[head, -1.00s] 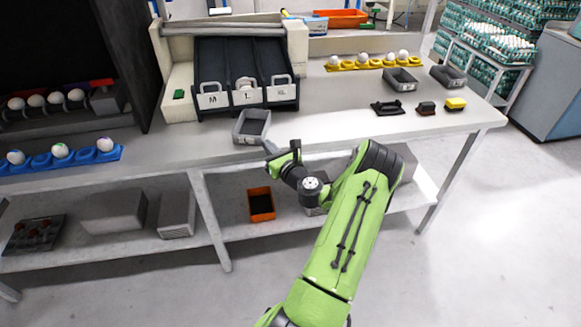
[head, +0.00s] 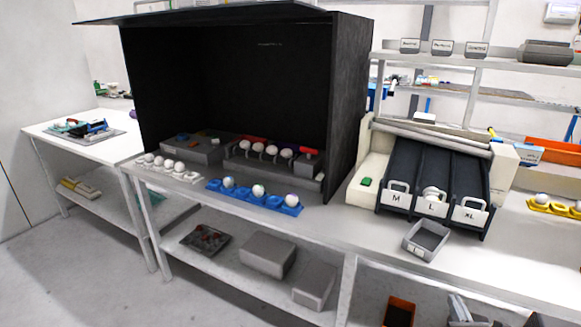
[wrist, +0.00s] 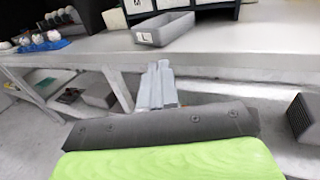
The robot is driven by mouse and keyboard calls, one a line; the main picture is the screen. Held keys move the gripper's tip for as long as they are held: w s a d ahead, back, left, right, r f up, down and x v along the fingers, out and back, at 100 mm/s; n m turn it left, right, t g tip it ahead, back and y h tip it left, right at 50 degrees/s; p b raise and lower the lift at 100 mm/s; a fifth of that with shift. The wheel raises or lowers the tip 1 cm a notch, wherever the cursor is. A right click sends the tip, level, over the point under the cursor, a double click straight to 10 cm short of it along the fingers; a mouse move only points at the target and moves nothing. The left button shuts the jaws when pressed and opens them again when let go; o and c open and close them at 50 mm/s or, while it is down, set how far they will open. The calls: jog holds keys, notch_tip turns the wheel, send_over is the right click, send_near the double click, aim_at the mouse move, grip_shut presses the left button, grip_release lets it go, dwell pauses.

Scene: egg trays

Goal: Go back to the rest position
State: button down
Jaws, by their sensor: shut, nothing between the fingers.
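My gripper (wrist: 158,82) shows in the wrist view, its grey fingers together and nothing between them. It is in front of the table edge, clear of the small grey bin marked L (wrist: 165,29). In the head view that bin (head: 426,239) sits on the table (head: 352,229) in front of the sorter with M, L and XL lanes (head: 433,205). Grey parts at the bottom edge of the head view may belong to my arm; most of the arm is out of that picture.
A blue egg tray (head: 247,198) and a white egg tray (head: 168,172) stand by the black booth (head: 352,100). An orange bin (head: 399,311) and grey boxes (head: 268,254) are on the lower shelf. Open floor lies at the front left.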

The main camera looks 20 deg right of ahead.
jog(key=w+a+r+n+g+y+p, duration=0.1)
jog(key=w+a+r+n+g+y, duration=0.2)
jog(key=a+n, duration=0.55)
jog(key=w+a+r+n+g+y+p, duration=0.1)
jog(key=w+a+r+n+y+p, duration=0.1)
jog(key=w+a+n+y, duration=0.55)
jog(key=w+a+r+n+g+y+p, duration=0.1)
jog(key=a+r+n+g+y, duration=0.15)
jog(key=a+n, duration=0.6)
jog(key=s+a+r+n+g+h+p, duration=0.25)
jog(key=s+a+r+n+g, duration=0.35)
jog(key=a+n, duration=0.4)
jog(key=s+a+r+n+t+h+p, duration=0.2)
jog(key=s+r+n, duration=0.4)
jog(key=s+r, duration=0.4)
jog(key=s+a, duration=0.1)
jog(key=s, duration=0.2)
jog(key=shift+a+r+n+h+p, duration=0.2)
jog(key=shift+a+n+h+p, duration=0.15)
jog(key=shift+a+p, duration=0.05)
jog(key=shift+s, duration=0.1)
